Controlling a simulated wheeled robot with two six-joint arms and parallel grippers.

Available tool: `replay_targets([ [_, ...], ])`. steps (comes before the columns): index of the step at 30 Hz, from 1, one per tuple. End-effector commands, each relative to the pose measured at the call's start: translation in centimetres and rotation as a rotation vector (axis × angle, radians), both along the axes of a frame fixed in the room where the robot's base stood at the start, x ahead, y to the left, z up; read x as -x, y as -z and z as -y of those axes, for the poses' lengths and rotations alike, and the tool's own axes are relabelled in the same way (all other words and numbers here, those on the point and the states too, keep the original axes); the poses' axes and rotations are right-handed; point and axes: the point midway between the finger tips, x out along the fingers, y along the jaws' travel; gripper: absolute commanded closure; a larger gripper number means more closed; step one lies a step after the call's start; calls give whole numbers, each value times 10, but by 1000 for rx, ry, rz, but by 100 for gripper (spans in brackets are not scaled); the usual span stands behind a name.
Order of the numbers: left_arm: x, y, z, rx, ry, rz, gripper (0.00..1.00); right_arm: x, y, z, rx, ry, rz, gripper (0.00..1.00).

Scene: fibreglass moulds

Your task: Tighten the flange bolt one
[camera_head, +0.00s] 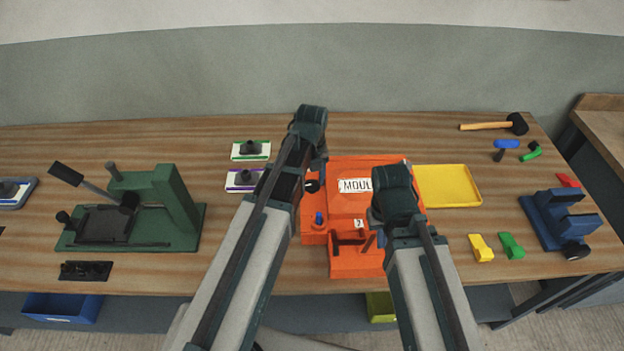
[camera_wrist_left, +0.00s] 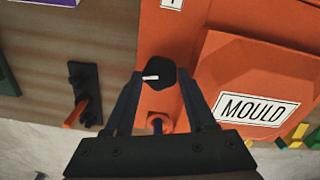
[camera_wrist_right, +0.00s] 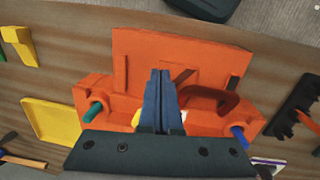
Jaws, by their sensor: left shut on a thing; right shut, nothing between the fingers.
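The orange mould (camera_head: 350,172) with its MOULD label sits mid-table; it also shows in the left wrist view (camera_wrist_left: 225,75). A black round knob with a white mark (camera_wrist_left: 155,70) stands on its left flange. My left gripper (camera_head: 317,180) is shut on this black knob, a finger on each side. A blue bolt (camera_head: 319,218) stands in the flange nearer to me, and a teal bolt (camera_wrist_right: 95,110) on the other side. My right gripper (camera_wrist_right: 160,75) is shut and empty above the mould's front part. The knob's underside is hidden.
A yellow tray (camera_head: 462,186) lies right of the mould. A green press (camera_head: 165,210) stands left and a blue vice (camera_head: 560,218) right. A black rack with an orange handle (camera_wrist_left: 86,88) lies left of the mould. Yellow (camera_head: 481,247) and green (camera_head: 510,245) blocks lie front right.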

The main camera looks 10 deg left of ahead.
Motion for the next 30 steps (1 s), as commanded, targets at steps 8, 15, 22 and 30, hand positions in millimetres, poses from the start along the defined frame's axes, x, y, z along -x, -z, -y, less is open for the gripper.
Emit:
replay_targets([
  [8,0,0,0,0,70,0,100,0,0,0,0,0,0,100],
  [15,0,0,0,0,81,0,100,0,0,0,0,0,0,100],
  [22,0,0,0,0,80,0,100,0,0,0,0,0,0,100],
  [30,0,0,0,1,80,0,14,0,0,0,0,0,0,100],
])
